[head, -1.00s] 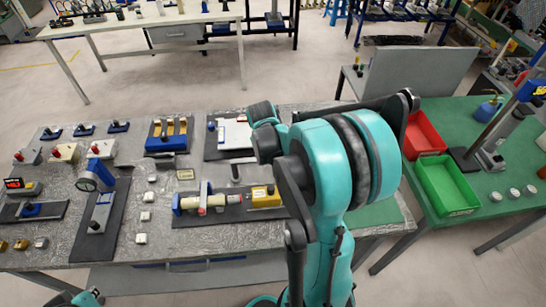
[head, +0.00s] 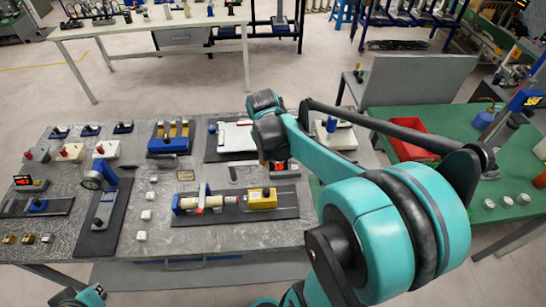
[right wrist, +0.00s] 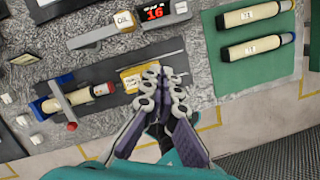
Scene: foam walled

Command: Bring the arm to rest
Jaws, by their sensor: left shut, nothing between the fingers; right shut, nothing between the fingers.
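My left gripper (head: 97,291) shows only as a small piece at the bottom left edge of the head view, clear of the bench; its fingers are hardly visible. My right arm (head: 395,225) is large across the right half of the head view. Its gripper is hidden there behind the arm. In the right wrist view my right gripper (right wrist: 163,84) is shut and empty, its fingertips together. They overlap the end of a yellow labelled block (right wrist: 138,78) in the picture; I cannot tell whether they touch it.
The grey bench (head: 215,240) carries fixtures, white blocks and a cylinder in a clamp. A green table (head: 510,160) with a red bin (head: 412,134) stands at the right. In the right wrist view, labelled cylinders (right wrist: 257,45) lie on a green mat. The floor in front is clear.

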